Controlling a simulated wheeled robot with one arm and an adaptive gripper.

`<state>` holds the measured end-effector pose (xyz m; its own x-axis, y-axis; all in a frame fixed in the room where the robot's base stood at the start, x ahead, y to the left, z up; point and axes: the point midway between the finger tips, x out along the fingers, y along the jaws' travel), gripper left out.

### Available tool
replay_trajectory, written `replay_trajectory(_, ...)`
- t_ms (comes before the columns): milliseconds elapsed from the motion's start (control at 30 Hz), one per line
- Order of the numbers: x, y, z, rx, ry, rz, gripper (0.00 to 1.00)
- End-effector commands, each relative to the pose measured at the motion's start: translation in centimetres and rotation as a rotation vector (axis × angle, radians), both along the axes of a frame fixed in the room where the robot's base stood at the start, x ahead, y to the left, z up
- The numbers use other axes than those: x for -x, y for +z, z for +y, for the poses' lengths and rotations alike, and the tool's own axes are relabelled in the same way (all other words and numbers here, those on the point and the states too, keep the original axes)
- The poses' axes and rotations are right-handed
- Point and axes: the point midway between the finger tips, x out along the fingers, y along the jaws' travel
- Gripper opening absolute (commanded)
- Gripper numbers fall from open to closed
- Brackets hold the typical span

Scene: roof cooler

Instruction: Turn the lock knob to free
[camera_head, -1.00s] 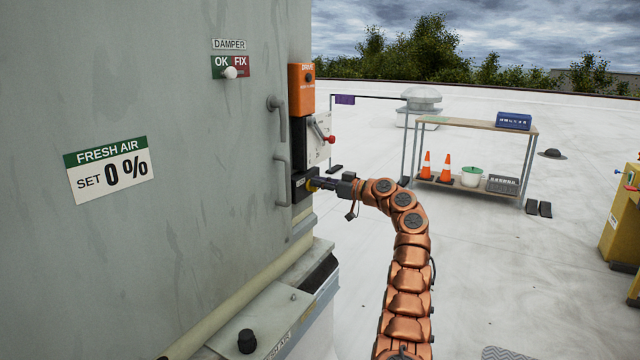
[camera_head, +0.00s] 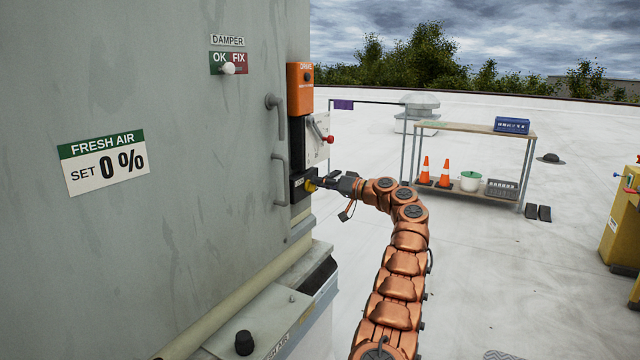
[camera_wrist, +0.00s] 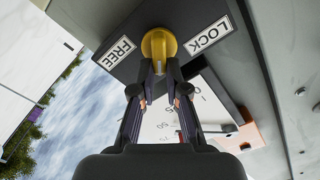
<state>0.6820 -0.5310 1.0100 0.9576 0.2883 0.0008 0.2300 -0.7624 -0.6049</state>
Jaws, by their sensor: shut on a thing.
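The yellow lock knob (camera_wrist: 158,44) sits on a dark plate (camera_wrist: 182,18) between a FREE label (camera_wrist: 121,50) on the left and a LOCK label (camera_wrist: 208,35) on the right, in the wrist view. My gripper (camera_wrist: 159,66) is shut on the knob, one finger on each side. Its tips hide part of the knob, and I cannot tell exactly which way it points. In the head view, my gripper (camera_head: 322,183) reaches the knob (camera_head: 311,185) from the right, at the dark box low on the cabinet's edge.
An orange box (camera_head: 300,90) and a red-tipped lever (camera_head: 323,134) sit above the knob. Two grey door handles (camera_head: 280,180) are just left. A shelf table (camera_head: 470,128) with cones stands behind on the open white roof.

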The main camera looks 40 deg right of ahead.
Motion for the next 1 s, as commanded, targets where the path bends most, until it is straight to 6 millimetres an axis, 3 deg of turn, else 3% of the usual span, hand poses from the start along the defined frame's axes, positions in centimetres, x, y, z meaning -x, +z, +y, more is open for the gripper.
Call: replay_trajectory(1000,-0.2,-1.2,-0.7,-0.740,-0.001,0.227,0.00)
